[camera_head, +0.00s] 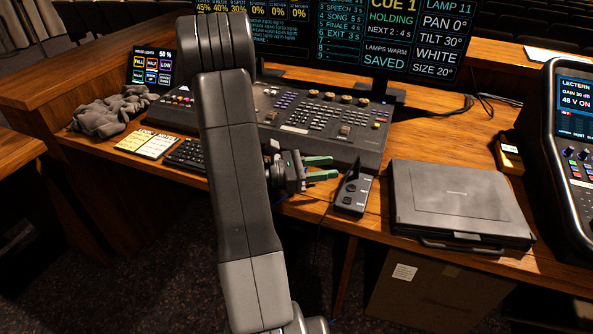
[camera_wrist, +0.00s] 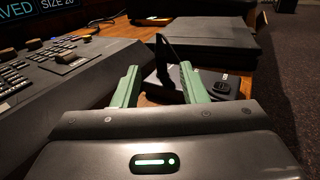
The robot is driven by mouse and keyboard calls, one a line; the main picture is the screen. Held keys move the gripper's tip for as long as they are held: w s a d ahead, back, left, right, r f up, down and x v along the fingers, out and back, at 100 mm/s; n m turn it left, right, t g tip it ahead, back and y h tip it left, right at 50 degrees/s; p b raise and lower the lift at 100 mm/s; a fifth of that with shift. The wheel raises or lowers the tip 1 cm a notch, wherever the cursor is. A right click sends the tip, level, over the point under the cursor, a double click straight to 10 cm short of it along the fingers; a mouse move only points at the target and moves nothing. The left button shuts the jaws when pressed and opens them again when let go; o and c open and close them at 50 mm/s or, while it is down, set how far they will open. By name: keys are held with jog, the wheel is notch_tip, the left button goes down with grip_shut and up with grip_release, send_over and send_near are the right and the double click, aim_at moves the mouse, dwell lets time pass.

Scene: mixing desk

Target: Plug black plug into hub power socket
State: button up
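A small black box with round sockets or knobs on top, likely the hub (camera_head: 350,197), sits near the desk's front edge; it also shows in the wrist view (camera_wrist: 220,86). A thin black upright piece (camera_wrist: 165,56) rises at its left side; I cannot tell whether it is part of the box. My gripper (camera_head: 335,167) has two green fingers pointing right, toward this upright piece. In the wrist view the fingers are apart, with nothing clearly held between them. I cannot make out the black plug or the power socket for certain.
A closed black laptop-like case (camera_head: 460,200) lies right of the box. A yellow-and-black device (camera_head: 509,156) and a lectern mixer (camera_head: 570,150) are at the right. A thin cable hangs off the front edge.

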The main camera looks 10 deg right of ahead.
jog(key=a, duration=0.7)
jog(key=shift+w+a, duration=0.1)
jog(key=shift+a, duration=0.2)
jog(key=d, duration=1.3)
jog(key=shift+s+d, duration=0.2)
jog(key=shift+d, duration=0.2)
jog(key=a, duration=1.3)
jog(key=shift+w+a, duration=0.25)
jog(key=shift+a, duration=0.05)
jog(key=d, duration=0.9)
jog(key=d+r+p, duration=0.1)
jog(key=d, duration=0.3)
jog(key=shift+s+d, duration=0.25)
jog(key=shift+d, duration=0.15)
jog(key=shift+m+g, duration=0.4)
jog(key=shift+g, duration=0.2)
jog(key=shift+s+d+r+p, duration=0.1)
jog(key=shift+s+r+p, duration=0.05)
jog(key=shift+r+p, duration=0.75)
jog(key=shift+s+d+r+p, duration=0.1)
jog(key=shift+r+p, duration=0.65)
jog(key=shift+r, duration=0.25)
jog(key=shift+s+d+r+p, duration=0.1)
jog(key=shift+s+r+p, duration=0.05)
jog(key=shift+r+p, duration=0.75)
jog(key=shift+y, duration=0.3)
